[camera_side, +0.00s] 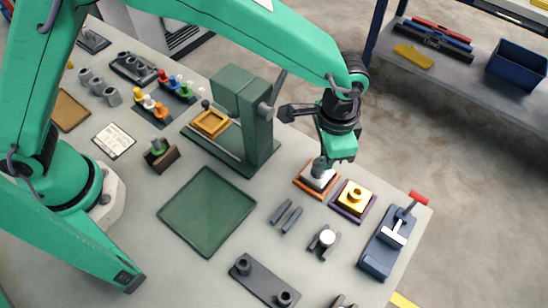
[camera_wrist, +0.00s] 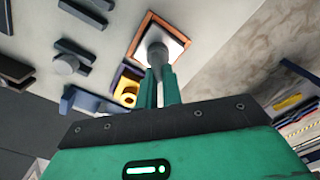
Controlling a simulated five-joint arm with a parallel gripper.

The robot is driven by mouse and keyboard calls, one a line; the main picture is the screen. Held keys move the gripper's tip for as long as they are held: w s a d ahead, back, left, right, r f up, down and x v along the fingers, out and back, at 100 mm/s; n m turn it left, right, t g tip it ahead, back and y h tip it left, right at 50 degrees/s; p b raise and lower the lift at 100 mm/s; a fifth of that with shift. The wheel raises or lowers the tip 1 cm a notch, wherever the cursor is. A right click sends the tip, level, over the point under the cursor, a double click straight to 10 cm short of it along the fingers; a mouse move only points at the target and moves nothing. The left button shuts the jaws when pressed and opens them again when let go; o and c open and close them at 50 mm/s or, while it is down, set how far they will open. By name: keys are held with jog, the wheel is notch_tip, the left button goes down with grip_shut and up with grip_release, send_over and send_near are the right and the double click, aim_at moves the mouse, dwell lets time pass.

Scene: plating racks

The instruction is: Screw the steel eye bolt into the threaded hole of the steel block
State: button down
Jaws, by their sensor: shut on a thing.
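The steel block (camera_side: 326,181) is a pale square block in an orange-edged tray (camera_side: 299,182), right of centre in the side view. It also shows at the top of the wrist view (camera_wrist: 176,46). My gripper (camera_side: 322,157) is right above the block, pointing down. In the wrist view its green fingers (camera_wrist: 160,88) are shut on a grey steel piece, which I take to be the eye bolt (camera_wrist: 155,52). The bolt's lower end is over the middle of the block. Its ring is mostly hidden by the fingers. The threaded hole is covered, and I cannot tell how deep the bolt sits.
A yellow block (camera_side: 355,194) in a purple tray stands close to the right. A blue vise-like fixture (camera_side: 381,248) with a red handle is beyond it. A green press (camera_side: 252,125) stands left of my gripper. The green mat (camera_side: 207,211) is bare.

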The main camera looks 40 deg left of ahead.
jog(key=m, duration=0.6)
jog(key=shift+s+d, duration=0.1)
jog(key=shift+s, duration=0.15)
jog(key=shift+m, duration=0.7)
jog(key=shift+d, duration=0.1)
jog(key=m, duration=0.4)
jog(key=shift+s, duration=0.25)
jog(key=c, duration=1.5)
grip_release()
jog(key=shift+r, duration=3.9)
jog(key=shift+w, duration=0.1)
